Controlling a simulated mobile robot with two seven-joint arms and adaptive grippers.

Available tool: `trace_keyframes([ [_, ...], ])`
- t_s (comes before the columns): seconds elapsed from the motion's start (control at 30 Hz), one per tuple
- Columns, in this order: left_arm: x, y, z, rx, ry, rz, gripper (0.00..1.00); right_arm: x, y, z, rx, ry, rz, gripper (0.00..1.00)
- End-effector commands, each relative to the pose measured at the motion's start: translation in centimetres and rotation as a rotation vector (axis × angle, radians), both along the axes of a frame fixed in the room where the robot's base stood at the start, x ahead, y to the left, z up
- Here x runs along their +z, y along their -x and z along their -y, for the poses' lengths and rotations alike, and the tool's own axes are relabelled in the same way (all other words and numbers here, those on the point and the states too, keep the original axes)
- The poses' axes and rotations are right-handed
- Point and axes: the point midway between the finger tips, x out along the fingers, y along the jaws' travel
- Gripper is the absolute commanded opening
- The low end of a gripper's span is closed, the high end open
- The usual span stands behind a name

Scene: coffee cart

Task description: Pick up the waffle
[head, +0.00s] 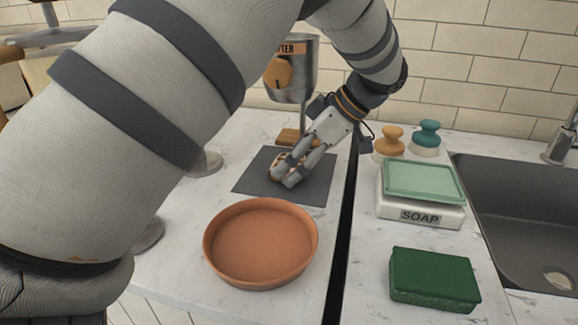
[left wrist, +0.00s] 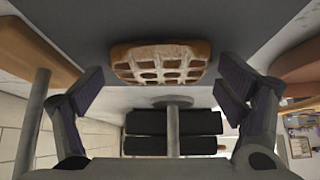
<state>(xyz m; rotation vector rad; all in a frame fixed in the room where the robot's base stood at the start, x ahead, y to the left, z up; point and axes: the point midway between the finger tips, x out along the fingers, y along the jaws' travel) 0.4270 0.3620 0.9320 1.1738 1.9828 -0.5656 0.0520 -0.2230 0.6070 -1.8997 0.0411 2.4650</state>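The waffle (left wrist: 160,63) is a golden-brown piece with a grid of square pockets. It lies on the dark grey mat (head: 318,187) on the marble counter. In the head view only a bit of the waffle (head: 275,170) shows beside my left gripper (head: 285,178), which hides the rest. In the left wrist view my left gripper (left wrist: 162,88) is open, with its dark finger pads spread wide to either side of the waffle and apart from it. Nothing is held. My right gripper is in neither view.
A round terracotta dish (head: 262,246) sits in front of the mat.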

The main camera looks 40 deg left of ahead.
Motion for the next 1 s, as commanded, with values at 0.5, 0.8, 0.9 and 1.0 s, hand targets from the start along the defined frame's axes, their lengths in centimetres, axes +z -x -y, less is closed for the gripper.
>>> trace_keyframes([
  [0.5, 0.4, -0.3, 0.4, -0.001, -0.003, -0.001, 0.49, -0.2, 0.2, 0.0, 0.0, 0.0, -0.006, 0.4],
  [0.8, 3.6, -3.9, 6.5, -0.005, -0.003, -0.007, 0.49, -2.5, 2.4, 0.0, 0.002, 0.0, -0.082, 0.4],
  [0.9, 5.0, -5.3, 9.0, -0.003, -0.002, -0.008, 0.49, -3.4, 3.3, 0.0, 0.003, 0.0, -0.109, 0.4],
  [1.0, 6.2, -6.0, 10.5, -0.001, -0.001, -0.007, 0.49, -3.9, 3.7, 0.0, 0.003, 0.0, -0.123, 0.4],
])
